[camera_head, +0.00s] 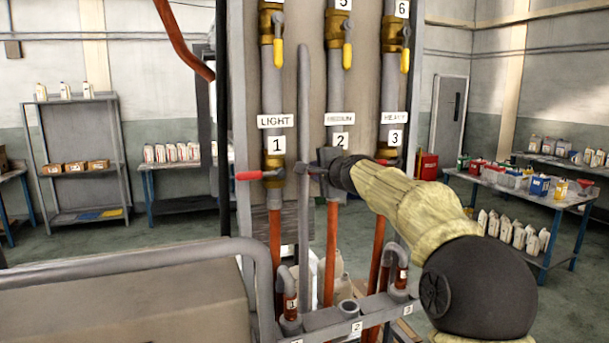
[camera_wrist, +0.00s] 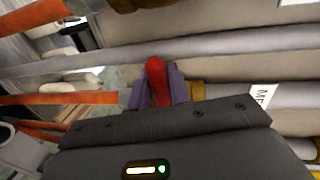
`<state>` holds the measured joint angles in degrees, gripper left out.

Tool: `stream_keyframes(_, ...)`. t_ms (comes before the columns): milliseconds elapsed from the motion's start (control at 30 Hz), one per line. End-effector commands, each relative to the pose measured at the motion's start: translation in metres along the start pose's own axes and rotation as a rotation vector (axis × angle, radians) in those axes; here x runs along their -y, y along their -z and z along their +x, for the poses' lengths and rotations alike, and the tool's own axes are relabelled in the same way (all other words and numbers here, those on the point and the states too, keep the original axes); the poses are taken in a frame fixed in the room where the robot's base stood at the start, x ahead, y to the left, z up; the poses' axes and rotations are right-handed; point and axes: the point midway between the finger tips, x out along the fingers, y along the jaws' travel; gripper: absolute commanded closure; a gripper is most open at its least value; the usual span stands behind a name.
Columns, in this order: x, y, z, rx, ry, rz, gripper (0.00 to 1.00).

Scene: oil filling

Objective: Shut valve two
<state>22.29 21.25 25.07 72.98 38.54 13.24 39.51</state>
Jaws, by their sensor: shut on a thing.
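In the head view, the middle pipe carries the MEDIUM label (camera_head: 339,119) and the number 2 tag (camera_head: 341,141). My gripper (camera_head: 324,168) is at this pipe just below the tag and hides most of valve two. In the wrist view, the red handle of valve two (camera_wrist: 157,82) sits between the two purple-grey fingers of my gripper (camera_wrist: 158,88), which are shut on it. The handle appears to lie across the pipe there. Its pivot and exact angle are hard to make out.
Valve one's red handle (camera_head: 256,175) sticks out left of the LIGHT pipe. Valve three's red handle (camera_head: 386,162) is partly hidden behind my arm. Valves with yellow handles (camera_head: 347,55) sit above. A grey upright pipe (camera_head: 304,110) stands close left of my gripper.

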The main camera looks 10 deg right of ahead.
Motion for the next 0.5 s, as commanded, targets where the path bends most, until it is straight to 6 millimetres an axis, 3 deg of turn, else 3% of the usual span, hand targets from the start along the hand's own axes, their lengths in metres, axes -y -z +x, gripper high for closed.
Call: stream_keyframes(500, 0.0028, 0.0112, -0.0029, -0.006, 0.001, 0.054, 1.00)
